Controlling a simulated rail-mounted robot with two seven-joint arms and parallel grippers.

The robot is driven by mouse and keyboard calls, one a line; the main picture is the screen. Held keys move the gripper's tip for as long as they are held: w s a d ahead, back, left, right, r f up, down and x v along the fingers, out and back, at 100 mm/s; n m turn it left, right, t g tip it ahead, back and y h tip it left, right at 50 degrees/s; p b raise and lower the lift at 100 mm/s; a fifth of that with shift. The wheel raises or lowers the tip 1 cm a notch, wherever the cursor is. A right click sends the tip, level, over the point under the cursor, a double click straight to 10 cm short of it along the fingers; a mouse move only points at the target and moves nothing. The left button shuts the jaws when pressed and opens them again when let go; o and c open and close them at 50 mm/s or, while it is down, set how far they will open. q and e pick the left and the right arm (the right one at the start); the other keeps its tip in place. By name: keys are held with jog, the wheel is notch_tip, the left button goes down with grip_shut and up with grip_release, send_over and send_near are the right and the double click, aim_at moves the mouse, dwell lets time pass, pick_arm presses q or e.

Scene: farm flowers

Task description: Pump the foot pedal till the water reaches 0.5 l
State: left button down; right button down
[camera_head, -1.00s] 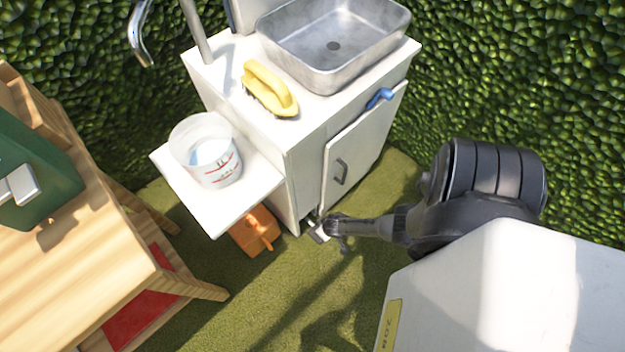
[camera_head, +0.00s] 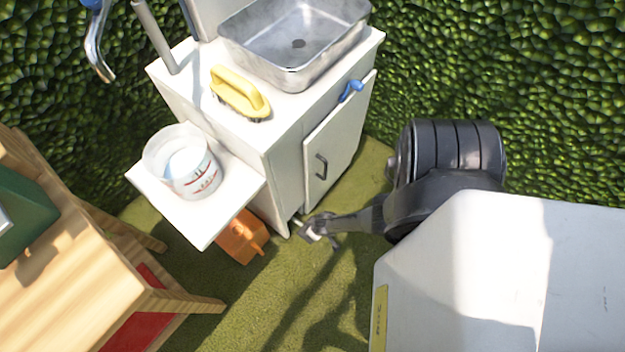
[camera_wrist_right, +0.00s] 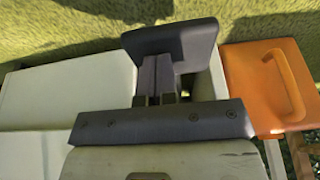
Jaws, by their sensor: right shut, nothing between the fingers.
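A clear measuring bucket (camera_head: 181,163) with red markings stands upright on the white side shelf (camera_head: 207,222) of the sink cabinet (camera_head: 283,170). Some bluish water shows in it; the level against the marks is too small to read. My right gripper (camera_head: 316,229) is low by the foot of the cabinet, just right of its front corner, and shut with nothing in it. In the right wrist view its dark fingers (camera_wrist_right: 157,82) are together beside a pale bar. The foot pedal is not clearly seen; the gripper and cabinet may hide it. My left gripper is out of view.
An orange object (camera_head: 241,237) sits on the grass under the shelf, left of my right gripper. A yellow brush (camera_head: 240,92) and a metal sink (camera_head: 296,45) are on the cabinet. A wooden structure (camera_head: 60,290) stands at the left. Open grass lies in front.

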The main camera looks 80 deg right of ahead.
jog(key=s+p+v, duration=0.1)
jog(key=p+v, duration=0.8)
jog(key=v, duration=0.3)
jog(key=shift+a, duration=0.4)
jog(key=shift+d, duration=0.1)
dwell(0.4)
